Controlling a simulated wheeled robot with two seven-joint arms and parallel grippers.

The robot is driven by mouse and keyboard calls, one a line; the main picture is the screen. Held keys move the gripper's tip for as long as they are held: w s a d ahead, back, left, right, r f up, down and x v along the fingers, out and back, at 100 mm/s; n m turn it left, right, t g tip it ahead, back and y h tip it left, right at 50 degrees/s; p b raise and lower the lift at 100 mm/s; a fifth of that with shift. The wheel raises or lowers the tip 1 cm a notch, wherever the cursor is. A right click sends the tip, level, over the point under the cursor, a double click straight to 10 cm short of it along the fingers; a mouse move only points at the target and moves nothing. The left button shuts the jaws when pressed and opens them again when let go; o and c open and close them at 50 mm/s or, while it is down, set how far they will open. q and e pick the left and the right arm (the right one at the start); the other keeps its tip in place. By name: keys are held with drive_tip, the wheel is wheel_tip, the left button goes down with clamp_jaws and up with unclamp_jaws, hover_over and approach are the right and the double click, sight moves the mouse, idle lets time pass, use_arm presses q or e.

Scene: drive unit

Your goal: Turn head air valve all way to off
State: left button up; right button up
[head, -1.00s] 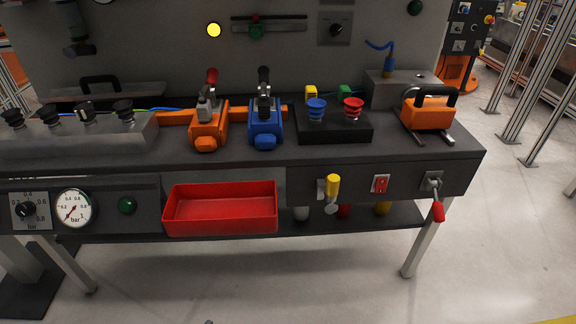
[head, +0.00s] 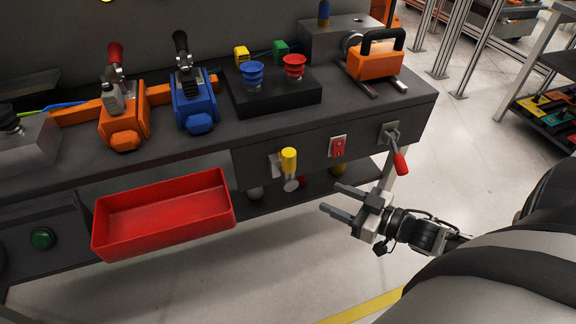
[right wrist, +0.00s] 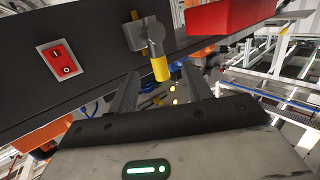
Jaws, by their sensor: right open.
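A valve with a yellow handle (head: 289,160) is on the bench's front panel. Its handle stands up above a round metal end in the head view. The yellow handle shows again in the right wrist view (right wrist: 160,68), between my finger lines and beyond the tips. A lever with a red grip (head: 400,163) hangs slantwise from a plate at the panel's right end. Neither is labelled legibly, so I cannot tell which is the head air valve. My right gripper (head: 332,198) is open and empty, in front of and below the panel, apart from both. My left gripper is out of view.
A red rocker switch (head: 337,146) sits between the two handles. A red bin (head: 165,213) juts out left of the yellow handle. An orange tool (head: 376,62) stands on the bench top above. The floor in front of the panel's right part looks clear.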

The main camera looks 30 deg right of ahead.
sight(289, 162)
drive_tip(key=d+r+n+y, duration=0.2)
drive_tip(key=d+r+y, duration=0.1)
drive_tip(key=d, duration=0.1)
drive_tip(key=b+x, duration=0.1)
drive_tip(key=x, duration=1.4)
drive_tip(key=shift+w+a, duration=0.25)
drive_tip(key=shift+a, duration=0.1)
clamp_jaws()
